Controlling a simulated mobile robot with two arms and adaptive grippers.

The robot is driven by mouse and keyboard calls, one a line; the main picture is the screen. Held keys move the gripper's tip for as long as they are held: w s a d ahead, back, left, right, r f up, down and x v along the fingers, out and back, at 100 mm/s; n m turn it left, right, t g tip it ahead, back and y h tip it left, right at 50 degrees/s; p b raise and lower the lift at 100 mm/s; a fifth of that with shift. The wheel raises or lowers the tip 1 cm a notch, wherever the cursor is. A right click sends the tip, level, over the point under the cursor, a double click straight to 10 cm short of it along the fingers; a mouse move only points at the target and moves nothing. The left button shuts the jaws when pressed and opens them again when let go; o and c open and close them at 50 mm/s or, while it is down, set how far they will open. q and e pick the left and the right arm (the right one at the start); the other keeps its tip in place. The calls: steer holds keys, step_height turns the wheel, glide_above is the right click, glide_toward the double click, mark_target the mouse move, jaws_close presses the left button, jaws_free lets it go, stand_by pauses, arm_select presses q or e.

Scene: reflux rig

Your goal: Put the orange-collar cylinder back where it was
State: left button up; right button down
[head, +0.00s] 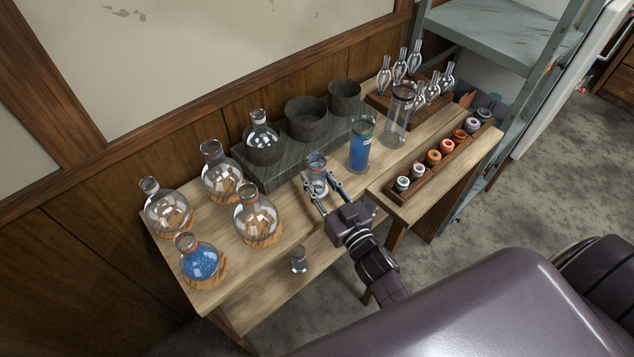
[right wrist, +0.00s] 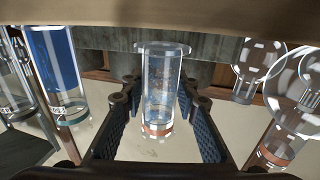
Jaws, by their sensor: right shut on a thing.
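My left gripper is not in view.
A blue-filled cylinder (head: 360,146) stands close to the right, with a taller clear cylinder (head: 399,114) beyond it. Round flasks on cork rings (head: 259,236) fill the table's left. A small glass piece (head: 299,260) is near the front edge. A jar rack (head: 440,161) lies right.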

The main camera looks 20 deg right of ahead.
steer(key=shift+w+f, duration=0.1)
steer(key=shift+f, duration=0.7)
steer(key=shift+f, duration=0.2)
steer(key=c, duration=1.5)
jaws_free()
steer(key=shift+r, duration=0.15)
